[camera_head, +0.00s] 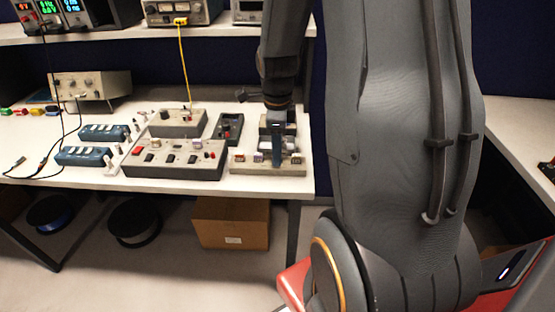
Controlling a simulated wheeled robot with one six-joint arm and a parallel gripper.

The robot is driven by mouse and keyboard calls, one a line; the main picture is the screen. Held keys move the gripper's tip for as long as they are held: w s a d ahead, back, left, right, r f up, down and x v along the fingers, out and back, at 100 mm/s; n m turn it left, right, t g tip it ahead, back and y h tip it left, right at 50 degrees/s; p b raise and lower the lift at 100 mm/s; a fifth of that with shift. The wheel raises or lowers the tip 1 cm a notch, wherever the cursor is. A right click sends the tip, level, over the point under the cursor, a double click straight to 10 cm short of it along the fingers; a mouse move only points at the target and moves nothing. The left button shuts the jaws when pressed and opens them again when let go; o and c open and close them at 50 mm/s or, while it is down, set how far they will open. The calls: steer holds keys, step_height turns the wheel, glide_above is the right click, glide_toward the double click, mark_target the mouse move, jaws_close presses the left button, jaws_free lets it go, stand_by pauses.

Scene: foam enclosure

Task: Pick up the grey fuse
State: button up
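I cannot make out the grey fuse for certain; it is too small to pick out or hidden. A pale fixture board (248,168) lies at the right end of the white bench. Several small blocks sit in a row on it, one purple-white block (258,157) among them. My gripper (277,157) points down over this board, close to the row of blocks. Its fingers are small and dark here, so whether they are open, or touch anything, does not show.
A grey control box with knobs (176,158) stands left of the board, with a dark open case (228,127) behind it. Blue terminal strips (104,132) lie farther left. A cardboard box (230,223) is under the bench. An instrument shelf (220,22) runs above.

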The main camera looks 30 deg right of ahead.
steer(key=shift+c, duration=0.2)
jaws_close()
step_height(320, 180, up, 10)
steer(key=b, duration=0.2)
stand_by(0.4)
